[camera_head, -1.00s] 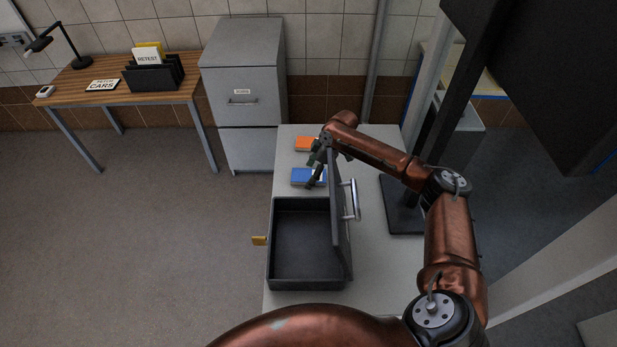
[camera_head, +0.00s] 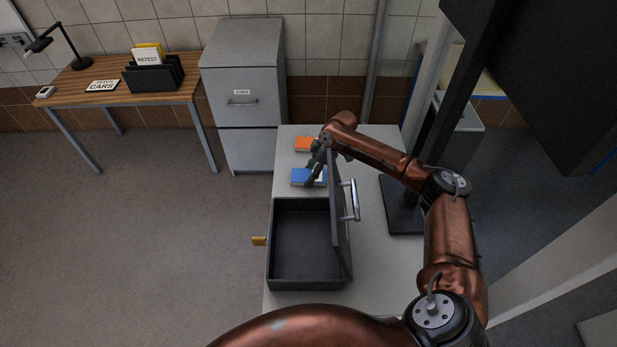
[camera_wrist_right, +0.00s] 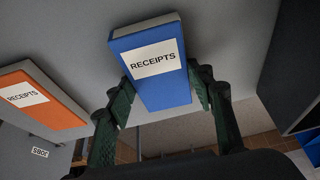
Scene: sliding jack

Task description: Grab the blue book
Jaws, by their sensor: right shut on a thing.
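The blue book (camera_head: 303,177) lies on the light table behind the open black case. In the right wrist view the blue book (camera_wrist_right: 150,85) has a white "RECEIPTS" label and sits between the green fingers. My right gripper (camera_head: 314,178) is shut on the book at its sides. In the right wrist view the gripper's fingertips (camera_wrist_right: 160,88) reach both edges of the book. The raised case lid partly hides the gripper in the head view. My left gripper is in neither view.
An orange book (camera_head: 304,144) with its own "RECEIPTS" label lies behind the blue one. The black case (camera_head: 270,245) stands in front, its lid (camera_head: 337,205) raised on the right. A grey cabinet (camera_head: 242,90) stands behind the table, and a dark post rises at right.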

